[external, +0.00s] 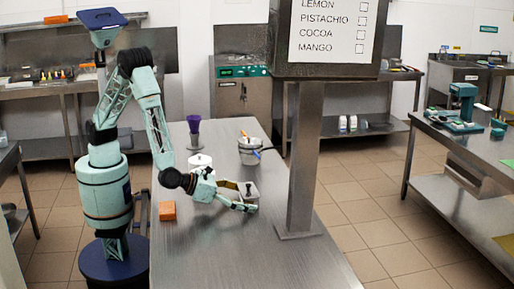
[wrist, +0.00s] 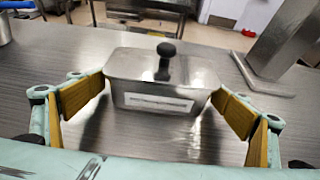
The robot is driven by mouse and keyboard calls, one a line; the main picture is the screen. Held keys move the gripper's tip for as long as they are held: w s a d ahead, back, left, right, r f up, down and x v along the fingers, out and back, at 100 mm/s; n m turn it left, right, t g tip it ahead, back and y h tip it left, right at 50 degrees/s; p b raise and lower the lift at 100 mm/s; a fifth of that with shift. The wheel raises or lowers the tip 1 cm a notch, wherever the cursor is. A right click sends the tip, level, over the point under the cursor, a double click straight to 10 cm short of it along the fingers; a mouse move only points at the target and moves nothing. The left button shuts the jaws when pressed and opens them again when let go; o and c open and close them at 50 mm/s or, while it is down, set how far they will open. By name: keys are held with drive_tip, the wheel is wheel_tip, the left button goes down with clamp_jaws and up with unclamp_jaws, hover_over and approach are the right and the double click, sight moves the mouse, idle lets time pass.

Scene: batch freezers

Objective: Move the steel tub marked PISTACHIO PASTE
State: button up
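A lidded steel tub (wrist: 160,80) with a black knob stands on the steel table (wrist: 140,150). Its front carries a white label (wrist: 158,102) whose text is too small to read. The tub also shows partly in the external view (external: 248,191), with part of it hidden behind my gripper. My gripper (wrist: 161,88) is spread wide, with one tan-padded finger on each side of the tub. The fingertips are at or very near the tub's sides; I cannot tell whether they touch.
A white container (external: 201,163), a steel pail (external: 249,155) with utensils and a purple cup (external: 194,123) stand farther back. An orange block (external: 168,211) is near the left edge. A post (external: 304,165) with a checklist sign (external: 331,30) rises right of the tub. The table's front is clear.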

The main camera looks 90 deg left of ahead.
idle(0.3)
drive_tip(key=shift+v, duration=6)
drive_tip(key=shift+r, duration=0.1)
